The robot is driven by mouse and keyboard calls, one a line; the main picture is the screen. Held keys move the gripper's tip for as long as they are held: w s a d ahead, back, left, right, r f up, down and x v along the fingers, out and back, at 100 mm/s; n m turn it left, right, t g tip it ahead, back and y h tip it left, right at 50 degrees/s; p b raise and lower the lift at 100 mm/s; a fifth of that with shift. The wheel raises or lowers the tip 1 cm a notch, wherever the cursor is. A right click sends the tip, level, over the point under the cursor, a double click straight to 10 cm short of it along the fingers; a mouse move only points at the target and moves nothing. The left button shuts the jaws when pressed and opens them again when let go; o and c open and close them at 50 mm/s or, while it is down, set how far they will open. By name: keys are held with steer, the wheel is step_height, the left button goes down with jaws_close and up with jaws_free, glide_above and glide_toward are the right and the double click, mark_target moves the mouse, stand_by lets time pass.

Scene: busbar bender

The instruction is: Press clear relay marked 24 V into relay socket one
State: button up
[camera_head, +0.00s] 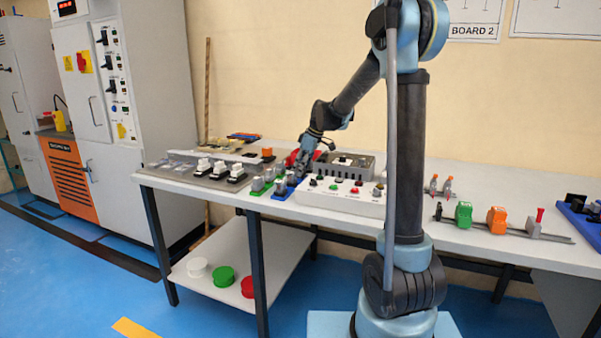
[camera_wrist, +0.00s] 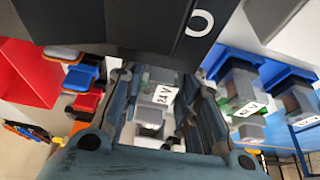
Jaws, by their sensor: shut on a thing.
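My gripper (camera_head: 301,172) is low over the table, at the right end of the row of small green and blue bases. In the wrist view its fingers (camera_wrist: 163,112) are shut around a clear relay (camera_wrist: 148,116) with a white label (camera_wrist: 164,94) that reads 24 V. Two other clear relays (camera_wrist: 238,86) (camera_wrist: 297,100) stand to the right in that view, with labels too small to read surely. In the head view, relays (camera_head: 257,184) stand on green and blue bases. I cannot tell which socket is number one, or whether the held relay touches one.
A dark block with a white ring mark (camera_wrist: 198,24) is close above the fingers in the wrist view. A red bin (camera_wrist: 28,70) is at left there. A white button panel (camera_head: 340,197) stands right of the gripper, and a grey box (camera_head: 345,165) behind it. Black-and-white switches (camera_head: 220,170) are left.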

step_height(320, 180, up, 10)
steer(key=shift+f, duration=0.1)
stand_by(0.4)
steer(key=shift+s, duration=0.1)
stand_by(0.7)
